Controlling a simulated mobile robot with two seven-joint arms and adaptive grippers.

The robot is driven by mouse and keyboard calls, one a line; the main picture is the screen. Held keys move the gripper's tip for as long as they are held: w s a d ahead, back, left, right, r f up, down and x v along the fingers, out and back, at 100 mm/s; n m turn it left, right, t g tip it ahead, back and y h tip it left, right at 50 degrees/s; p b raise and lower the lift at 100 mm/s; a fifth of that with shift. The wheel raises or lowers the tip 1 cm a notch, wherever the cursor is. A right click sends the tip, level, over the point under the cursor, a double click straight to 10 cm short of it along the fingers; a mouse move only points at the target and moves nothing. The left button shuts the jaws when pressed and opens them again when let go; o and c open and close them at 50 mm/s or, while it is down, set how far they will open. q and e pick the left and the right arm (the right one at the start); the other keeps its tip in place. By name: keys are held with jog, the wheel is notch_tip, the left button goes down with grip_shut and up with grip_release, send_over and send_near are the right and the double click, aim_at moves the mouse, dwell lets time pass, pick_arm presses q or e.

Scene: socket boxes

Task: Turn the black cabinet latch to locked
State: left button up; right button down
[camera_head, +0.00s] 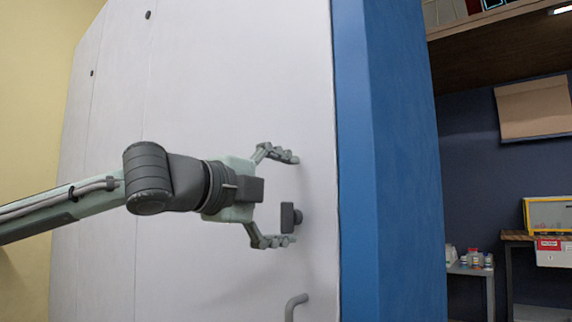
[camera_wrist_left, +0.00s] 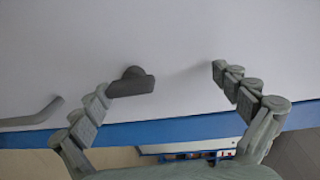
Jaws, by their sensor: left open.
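The black cabinet latch (camera_head: 288,217) is a small dark bar on a round base on the pale cabinet door (camera_head: 240,60). In the head view the bar looks upright. My left gripper (camera_head: 291,199) is open in front of the door, with one finger above the latch and one below it. In the left wrist view the latch (camera_wrist_left: 131,86) lies between the spread fingers of the gripper (camera_wrist_left: 163,80), close to the left finger. I cannot tell whether that finger touches it. My right gripper is out of view.
A grey bar handle (camera_head: 294,306) sticks out of the door below the latch and also shows in the left wrist view (camera_wrist_left: 35,117). The blue cabinet side (camera_head: 390,170) lies to the right. A small table with bottles (camera_head: 472,268) stands farther right.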

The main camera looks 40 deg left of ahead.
aim_at(297, 155)
pick_arm(q)
jog(key=shift+t, duration=0.5)
jog(key=r, duration=0.5)
jog(key=s+r, duration=0.1)
jog(key=r, duration=0.1)
jog(key=shift+a+r, duration=0.1)
jog(key=shift+r, duration=0.1)
jog(key=shift+g, duration=0.8)
jog(key=f, duration=0.2)
jog(key=w+f, duration=0.1)
jog(key=f, duration=0.3)
jog(key=shift+w, duration=0.3)
jog(key=shift+s+r, duration=0.15)
jog(key=shift+s, duration=0.15)
jog(key=shift+c, duration=0.3)
jog(key=shift+s, duration=0.4)
jog(key=shift+c, duration=0.8)
jog(key=shift+s+f+b, duration=0.25)
jog(key=shift+s+b, duration=0.05)
jog(key=shift+s, duration=0.8)
jog(key=s+b, duration=0.3)
jog(key=s, duration=0.3)
jog(key=shift+a+f, duration=0.15)
jog(key=shift+f, duration=0.1)
